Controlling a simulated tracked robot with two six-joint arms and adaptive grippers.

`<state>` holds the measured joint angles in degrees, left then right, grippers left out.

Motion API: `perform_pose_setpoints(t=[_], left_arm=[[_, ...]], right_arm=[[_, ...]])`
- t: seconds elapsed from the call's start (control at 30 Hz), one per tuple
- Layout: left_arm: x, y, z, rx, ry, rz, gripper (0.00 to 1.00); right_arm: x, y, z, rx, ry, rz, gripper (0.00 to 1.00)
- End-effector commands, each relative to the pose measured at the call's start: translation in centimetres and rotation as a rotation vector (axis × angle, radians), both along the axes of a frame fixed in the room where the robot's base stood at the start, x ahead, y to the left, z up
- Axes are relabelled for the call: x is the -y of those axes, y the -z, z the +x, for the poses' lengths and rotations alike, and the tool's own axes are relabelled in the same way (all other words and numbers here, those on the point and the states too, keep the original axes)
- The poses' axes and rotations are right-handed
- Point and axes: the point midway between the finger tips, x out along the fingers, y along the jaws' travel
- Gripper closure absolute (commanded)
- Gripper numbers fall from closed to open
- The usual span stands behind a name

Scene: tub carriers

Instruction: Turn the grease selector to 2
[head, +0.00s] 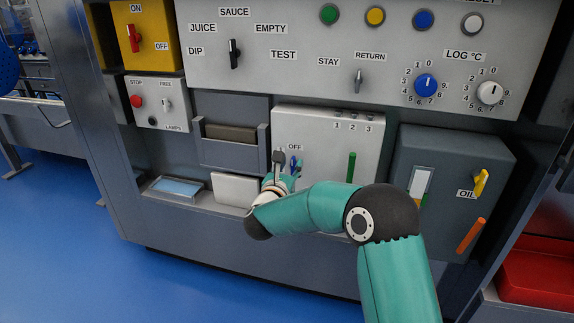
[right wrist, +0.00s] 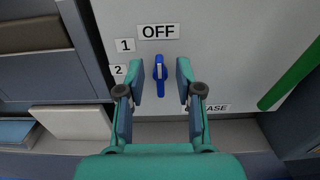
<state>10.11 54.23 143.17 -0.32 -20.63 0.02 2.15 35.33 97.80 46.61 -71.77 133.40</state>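The grease selector is a blue knob (right wrist: 160,76) on a pale panel (right wrist: 235,40). Its white mark points up to the OFF label (right wrist: 158,31). Labels 1 (right wrist: 125,45) and 2 (right wrist: 118,70) sit to its left, and a partly hidden label ending in "EASE" (right wrist: 214,107) is below right. In the head view the knob (head: 294,162) shows small beside my right gripper (head: 286,168). My right gripper (right wrist: 161,82) is open, with one finger on each side of the knob and a gap on both sides. My left gripper is not in view.
A green bar (head: 351,166) stands on the panel right of the knob. Further right is a dark box with a yellow OIL handle (head: 481,183) and an orange lever (head: 470,235). A ledge with a white block (head: 235,189) lies below left.

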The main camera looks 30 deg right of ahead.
Motion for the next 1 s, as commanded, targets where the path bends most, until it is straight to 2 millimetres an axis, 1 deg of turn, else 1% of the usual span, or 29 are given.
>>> perform_pose_setpoints(t=[0.03,0.2,0.53,0.57,0.7,0.77,0.9,0.93,1.0], left_arm=[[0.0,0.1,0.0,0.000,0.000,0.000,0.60],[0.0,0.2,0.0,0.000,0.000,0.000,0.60],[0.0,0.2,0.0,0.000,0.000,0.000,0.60],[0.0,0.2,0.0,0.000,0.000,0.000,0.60],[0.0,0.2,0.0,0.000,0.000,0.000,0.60],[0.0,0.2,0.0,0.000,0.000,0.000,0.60],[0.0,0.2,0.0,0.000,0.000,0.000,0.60],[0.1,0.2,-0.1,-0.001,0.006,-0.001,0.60],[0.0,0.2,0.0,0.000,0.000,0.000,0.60]], right_arm=[[0.6,0.1,0.5,-0.001,0.001,0.001,0.65],[1.7,0.1,1.4,-0.001,0.001,0.001,0.65],[1.8,0.0,1.7,-0.001,-0.002,0.000,0.65],[1.8,0.0,1.7,-0.001,-0.002,0.000,0.66],[1.8,0.0,1.7,-0.001,-0.002,0.000,0.90],[1.8,0.0,1.7,-0.001,-0.002,0.000,1.00],[1.8,0.0,1.7,-0.001,-0.002,0.000,1.00],[-0.5,0.0,1.8,-0.001,-0.009,0.000,1.00],[0.7,0.1,1.8,-0.004,-0.006,0.000,1.00]])
